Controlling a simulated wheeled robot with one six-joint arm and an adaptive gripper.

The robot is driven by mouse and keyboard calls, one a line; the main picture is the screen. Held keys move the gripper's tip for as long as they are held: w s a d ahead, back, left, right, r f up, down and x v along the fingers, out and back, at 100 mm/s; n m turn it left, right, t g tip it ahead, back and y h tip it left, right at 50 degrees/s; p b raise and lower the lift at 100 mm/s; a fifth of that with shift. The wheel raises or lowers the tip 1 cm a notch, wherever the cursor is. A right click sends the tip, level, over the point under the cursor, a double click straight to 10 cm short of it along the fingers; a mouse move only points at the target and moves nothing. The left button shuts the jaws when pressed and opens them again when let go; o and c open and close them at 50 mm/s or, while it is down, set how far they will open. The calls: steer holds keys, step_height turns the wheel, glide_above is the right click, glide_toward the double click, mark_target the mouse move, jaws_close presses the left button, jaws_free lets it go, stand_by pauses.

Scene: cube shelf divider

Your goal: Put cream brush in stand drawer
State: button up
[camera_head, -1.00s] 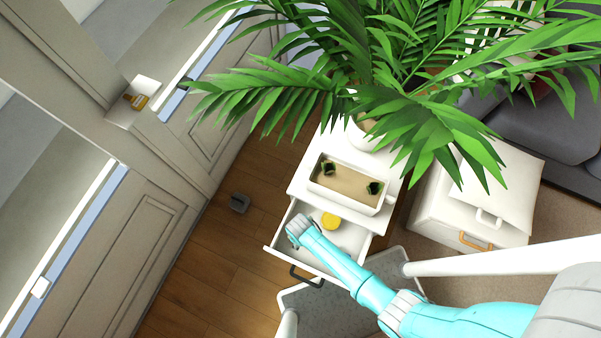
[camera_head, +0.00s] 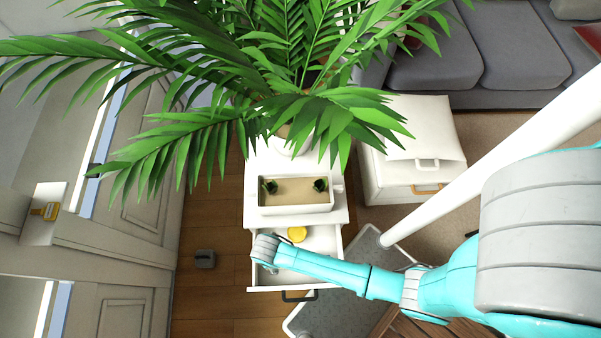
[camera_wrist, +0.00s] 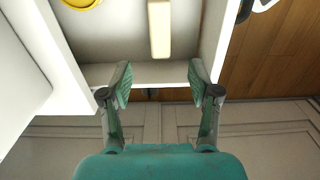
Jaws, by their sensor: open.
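The white stand (camera_head: 341,213) has its drawer (camera_head: 328,240) pulled open. My gripper (camera_head: 264,250) is over the left part of the drawer. In the wrist view my gripper (camera_wrist: 160,82) is open, its two fingers apart with nothing between them. A yellow round thing (camera_head: 297,234) is also in the drawer and shows in the wrist view (camera_wrist: 82,2).
A planter box (camera_head: 265,208) with two small plants stands on the stand. Large palm fronds (camera_head: 335,110) hang over the back. A white cabinet (camera_head: 410,150) stands to the right, with a grey sofa (camera_head: 425,75) behind it. A small grey object (camera_head: 203,259) is on the wooden floor at left.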

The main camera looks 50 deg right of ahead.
steer(key=s+d+r+m+t+y, duration=0.1)
steer(key=s+d+r+m+t, duration=0.3)
steer(key=s+d+r+t, duration=0.55)
steer(key=s+d+r+m+t, duration=0.1)
steer(key=s+r+m+t, duration=0.1)
steer(key=r, duration=1.4)
steer(key=s+d+r+m+t+h, duration=0.1)
steer(key=s+r+m+t, duration=0.1)
steer(key=r, duration=1.3)
steer(key=shift+s+d+r+m+t, duration=0.25)
steer(key=shift+s+r+m+t, duration=0.2)
steer(key=shift+t, duration=0.3)
steer(key=shift+f, duration=0.1)
